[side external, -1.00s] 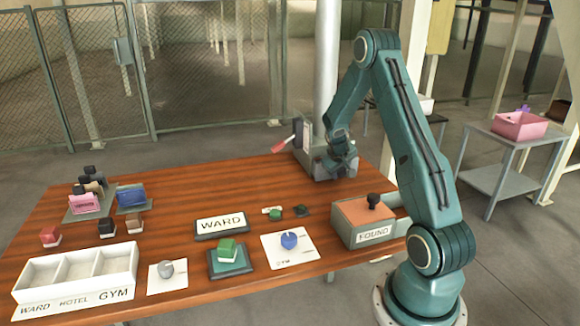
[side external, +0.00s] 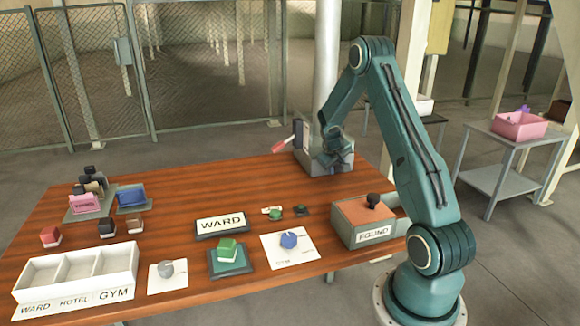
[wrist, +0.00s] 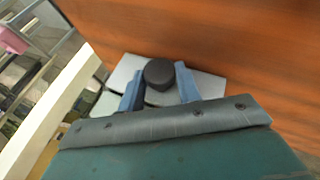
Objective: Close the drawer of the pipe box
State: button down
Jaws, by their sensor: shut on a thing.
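The grey box (side external: 343,168), which I take for the pipe box, stands at the table's back right edge by the pale pipe. My gripper (side external: 330,155) is down at this box, its fingers hard to make out in the side view. In the wrist view my gripper (wrist: 159,76) has its two blue fingers on either side of a round black knob (wrist: 160,72), shut on it. The knob sits above a light grey surface (wrist: 207,84), part of the box. How far the drawer stands out is hidden by my gripper.
A red-handled lever (side external: 283,144) sticks out left of the grey box. The FOUND box (side external: 370,235), with a black knob on top, stands at the right edge. A WARD sign (side external: 221,224) and small blocks lie mid-table. The back middle of the table is clear.

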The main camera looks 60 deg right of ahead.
jog(key=shift+w+d, duration=0.15)
jog(key=shift+w, duration=0.1)
jog(key=c, duration=1)
grip_release()
jog(key=shift+s+r, duration=0.1)
jog(key=v, duration=1.3)
jog(key=shift+a+r, duration=0.2)
jog(key=shift+a, duration=0.05)
